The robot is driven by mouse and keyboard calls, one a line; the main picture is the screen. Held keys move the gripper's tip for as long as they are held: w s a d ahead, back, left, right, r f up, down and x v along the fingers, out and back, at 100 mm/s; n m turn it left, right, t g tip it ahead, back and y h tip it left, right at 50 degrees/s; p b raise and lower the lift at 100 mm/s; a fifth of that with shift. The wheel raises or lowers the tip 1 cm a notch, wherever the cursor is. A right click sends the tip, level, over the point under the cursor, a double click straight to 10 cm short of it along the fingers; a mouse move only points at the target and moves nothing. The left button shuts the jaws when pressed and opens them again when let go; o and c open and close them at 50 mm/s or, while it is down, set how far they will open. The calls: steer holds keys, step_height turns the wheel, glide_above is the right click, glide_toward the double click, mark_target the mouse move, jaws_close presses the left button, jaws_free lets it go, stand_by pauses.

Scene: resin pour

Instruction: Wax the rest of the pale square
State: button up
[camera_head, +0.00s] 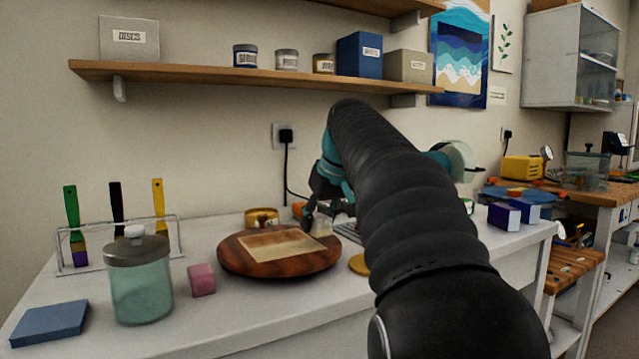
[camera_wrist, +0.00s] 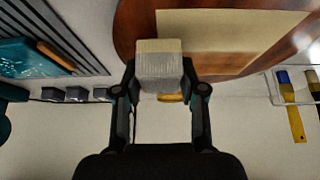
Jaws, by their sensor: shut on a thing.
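The round dark wooden board (camera_head: 235,262) lies on the white bench, with the pale square (camera_head: 275,245) on its top. The wrist view also shows the pale square (camera_wrist: 235,60) and the board (camera_wrist: 128,25). My gripper (camera_head: 315,222) is at the right side of the board. In the wrist view my gripper (camera_wrist: 160,85) is shut on a pale grey-beige block (camera_wrist: 160,62), which overlaps the edge of the square. I cannot tell whether the block touches the surface. An open-looking gold tin (camera_head: 262,216) stands behind the board.
A lidded glass jar (camera_head: 139,280), a pink block (camera_head: 201,279) and a blue block (camera_head: 49,321) stand left of the board. A brush rack (camera_head: 178,238) is behind them. A shelf (camera_head: 200,74) hangs above. My arm hides much of the right bench.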

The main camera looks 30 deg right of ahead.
mark_target(318, 216)
steer(key=shift+r, duration=3)
steer(key=shift+a, duration=0.1)
